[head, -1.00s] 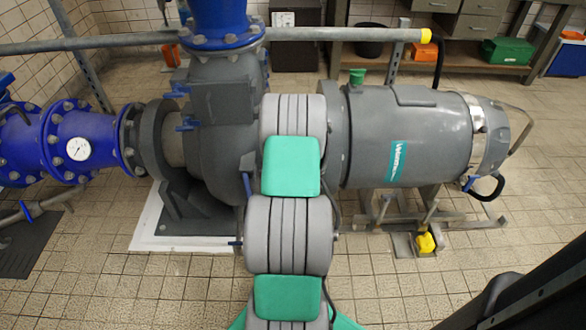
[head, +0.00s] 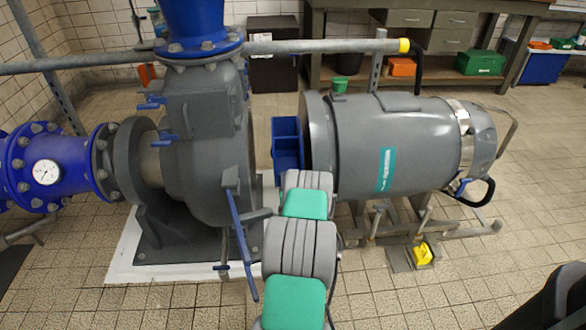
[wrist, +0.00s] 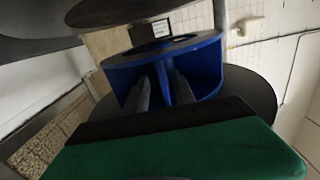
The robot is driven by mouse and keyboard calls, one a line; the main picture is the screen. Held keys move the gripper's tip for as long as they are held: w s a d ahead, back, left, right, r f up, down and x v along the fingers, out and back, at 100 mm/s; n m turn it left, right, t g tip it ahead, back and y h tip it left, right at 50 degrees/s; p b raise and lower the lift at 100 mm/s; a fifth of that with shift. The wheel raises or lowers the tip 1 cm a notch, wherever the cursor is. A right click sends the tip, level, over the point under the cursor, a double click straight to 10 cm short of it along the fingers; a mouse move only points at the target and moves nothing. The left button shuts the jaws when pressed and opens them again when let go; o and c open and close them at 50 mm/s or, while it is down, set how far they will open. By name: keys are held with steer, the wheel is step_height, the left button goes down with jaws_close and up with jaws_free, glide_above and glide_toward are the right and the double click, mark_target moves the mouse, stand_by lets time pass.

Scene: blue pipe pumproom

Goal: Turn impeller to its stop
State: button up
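The blue impeller (head: 287,146) sits in the gap between the grey pump casing (head: 200,165) and the grey motor (head: 400,145), against the motor's end. In the wrist view the impeller (wrist: 207,63) fills the middle, with a round blue plate and upright vanes. My gripper (wrist: 160,85) reaches into it; its two grey fingers stand apart, one on each side of a blue vane. Whether either finger touches the vane cannot be told. In the head view my arm's links cover the area below the impeller, and the gripper does not show there.
A grey pipe (head: 320,46) with a yellow end crosses above the gap. Blue-handled levers (head: 240,235) hang at the casing's near side. A yellow object (head: 423,254) lies under the motor.

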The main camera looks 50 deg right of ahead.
mark_target(285, 167)
steer(key=x, duration=0.2)
steer(key=b+x, duration=0.1)
steer(key=x, duration=0.4)
steer(key=shift+s+d, duration=0.2)
steer(key=shift+d, duration=0.25)
steer(key=shift+w+d+h, duration=0.15)
steer(key=shift+d+h, duration=0.15)
steer(key=shift+r, duration=0.1)
steer(key=shift+c, duration=0.2)
jaws_close()
stand_by(0.4)
